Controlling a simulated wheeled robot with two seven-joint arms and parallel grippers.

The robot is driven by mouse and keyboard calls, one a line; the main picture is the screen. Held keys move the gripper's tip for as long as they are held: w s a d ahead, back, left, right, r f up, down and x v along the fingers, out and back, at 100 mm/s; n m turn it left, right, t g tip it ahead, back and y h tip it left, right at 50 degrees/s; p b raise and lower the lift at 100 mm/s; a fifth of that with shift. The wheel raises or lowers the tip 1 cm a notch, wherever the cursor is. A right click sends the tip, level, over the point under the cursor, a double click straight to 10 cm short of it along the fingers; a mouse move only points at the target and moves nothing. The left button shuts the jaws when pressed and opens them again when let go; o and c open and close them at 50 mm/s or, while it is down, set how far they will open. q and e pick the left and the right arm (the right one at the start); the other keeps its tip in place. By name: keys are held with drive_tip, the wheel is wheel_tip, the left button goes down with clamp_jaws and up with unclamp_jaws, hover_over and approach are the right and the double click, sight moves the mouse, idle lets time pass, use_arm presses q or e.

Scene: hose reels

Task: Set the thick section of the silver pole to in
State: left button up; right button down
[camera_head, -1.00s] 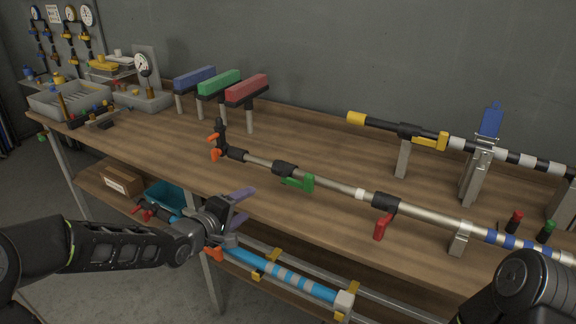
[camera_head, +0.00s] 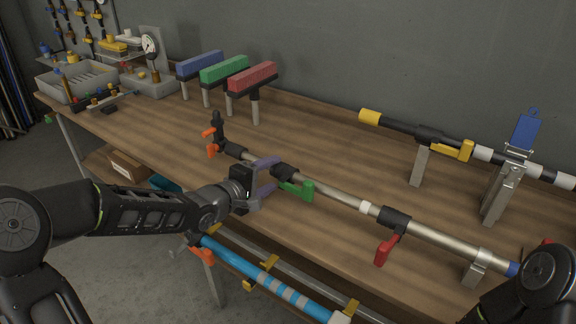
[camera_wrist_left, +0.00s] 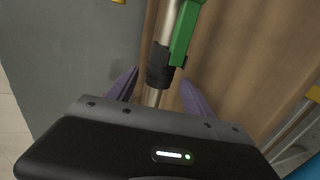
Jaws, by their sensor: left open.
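The silver pole (camera_head: 338,193) lies along the workbench, with an orange-tipped clamp end at the left. It has a black collar (camera_head: 284,172) with a green lever (camera_head: 299,190) and a second black collar (camera_head: 395,218) with a red lever (camera_head: 387,247). A white band (camera_head: 365,207) sits between the collars. My left gripper (camera_head: 274,175) is open, its purple fingers at the pole just left of the green-lever collar. In the left wrist view the pole (camera_wrist_left: 153,98) runs between the spread fingers; contact is unclear. My right gripper is out of view.
A bracket (camera_head: 476,268) supports the pole at the right. A black pole with a yellow tip (camera_head: 370,117) is held behind it. Blue, green and red T-shaped blocks stand at the back. A blue pole (camera_head: 250,270) lies below the bench top.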

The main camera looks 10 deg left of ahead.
sight(287, 166)
use_arm(q)
drive_tip(key=shift+b+x, duration=0.35)
drive_tip(key=shift+x, duration=3.6)
drive_tip(key=shift+c, duration=0.2)
clamp_jaws()
